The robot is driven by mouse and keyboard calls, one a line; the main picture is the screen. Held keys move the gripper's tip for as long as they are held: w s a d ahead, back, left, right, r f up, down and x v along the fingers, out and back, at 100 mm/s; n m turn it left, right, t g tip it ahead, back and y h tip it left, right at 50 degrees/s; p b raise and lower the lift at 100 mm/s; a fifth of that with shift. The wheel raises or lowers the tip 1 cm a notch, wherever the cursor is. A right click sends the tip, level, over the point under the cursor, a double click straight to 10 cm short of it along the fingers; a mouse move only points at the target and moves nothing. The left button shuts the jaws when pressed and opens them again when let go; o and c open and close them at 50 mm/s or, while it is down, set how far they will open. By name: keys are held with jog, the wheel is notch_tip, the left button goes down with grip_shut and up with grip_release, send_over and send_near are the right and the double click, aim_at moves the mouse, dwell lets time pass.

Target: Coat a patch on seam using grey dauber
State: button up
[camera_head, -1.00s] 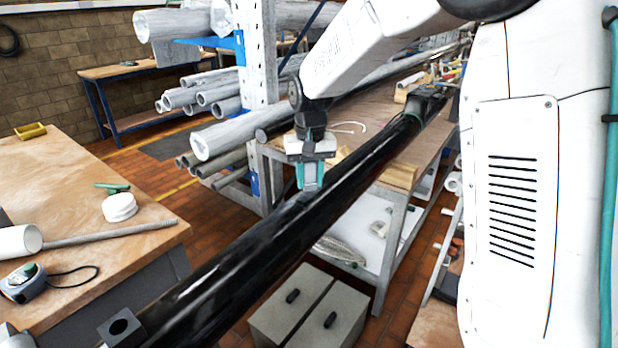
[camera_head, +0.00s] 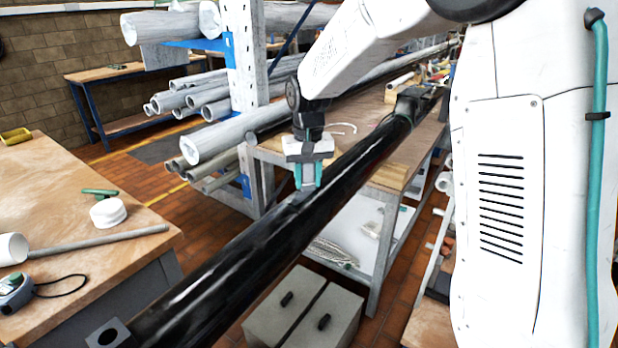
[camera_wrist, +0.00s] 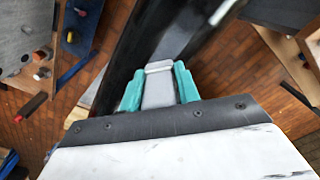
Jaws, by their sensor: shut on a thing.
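My gripper (camera_head: 308,178) is above the long black mast tube (camera_head: 240,250), which runs diagonally from lower left to upper right. In the wrist view my gripper (camera_wrist: 159,88) has teal fingers shut on a grey block-like piece, the grey dauber (camera_wrist: 158,90). The dauber's far end points at the black tube (camera_wrist: 175,30). In the head view the dauber's tip is at or just above the tube's upper surface; I cannot tell whether it touches. The seam and any coating cannot be made out, as the tube looks glossy black with pale reflections.
A wooden bench (camera_head: 60,215) at left holds a white round tub (camera_head: 108,212), a grey rod (camera_head: 100,243) and a tape measure (camera_head: 14,292). A pipe rack (camera_head: 243,60) stands behind. A grey box (camera_head: 305,310) sits on the floor below the tube.

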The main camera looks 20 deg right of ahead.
jog(key=shift+w+a, duration=0.3)
jog(key=shift+w, duration=0.05)
notch_tip(320, 180, up, 3)
jog(key=shift+d+f, duration=0.1)
jog(key=shift+f, duration=0.1)
jog(key=shift+r, duration=2.8)
jog(key=shift+a, duration=0.2)
